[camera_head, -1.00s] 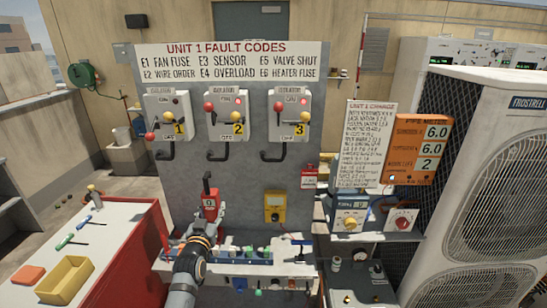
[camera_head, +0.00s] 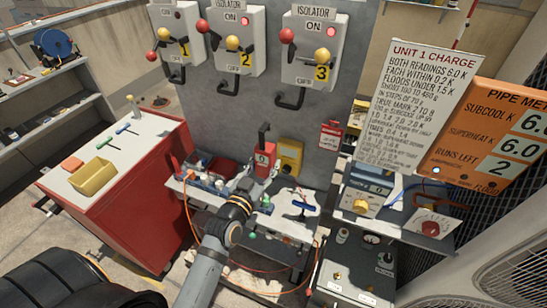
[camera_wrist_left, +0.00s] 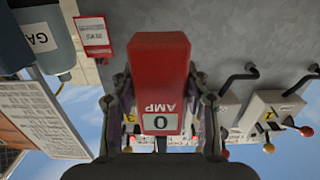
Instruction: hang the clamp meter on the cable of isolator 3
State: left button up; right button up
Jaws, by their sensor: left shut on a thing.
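The red clamp meter (camera_head: 265,163), with a dark jaw on top, is held upright in my left gripper (camera_head: 250,180). In the left wrist view the meter (camera_wrist_left: 160,70) appears upside down between both fingers, its display reading 0 AMP. Isolator 3 (camera_head: 316,47) is a grey box on the panel, with a red knob and a yellow knob. Its black cable (camera_head: 290,99) curves out below the box like a hook. The meter is below and left of this cable, apart from it. My right gripper is not in view.
Isolator 2 (camera_head: 235,40) and isolator 1 (camera_head: 175,30) hang to the left, with similar cables. A yellow meter (camera_head: 290,156) is close to the right of the clamp meter. A cluttered shelf (camera_head: 285,225) lies below. The charge sign (camera_head: 415,105) stands to the right.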

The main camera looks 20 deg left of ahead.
pick_arm(q)
jog(key=shift+a+r, duration=0.1)
jog(key=shift+a, duration=0.05)
jog(key=shift+w, duration=0.35)
jog(key=w+b, duration=0.1)
jog(key=w, duration=0.4)
jog(key=w+b, duration=0.2)
jog(key=w, duration=0.3)
jog(key=w+b, duration=0.1)
jog(key=w, duration=0.4)
jog(key=shift+w+d+f+b, duration=0.15)
jog(key=shift+d+f+b, duration=0.2)
jog(key=shift+f+b, duration=0.05)
jog(key=shift+f, duration=0.45)
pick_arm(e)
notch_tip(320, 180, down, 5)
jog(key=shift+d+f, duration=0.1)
pick_arm(q)
jog(key=o, duration=1.5)
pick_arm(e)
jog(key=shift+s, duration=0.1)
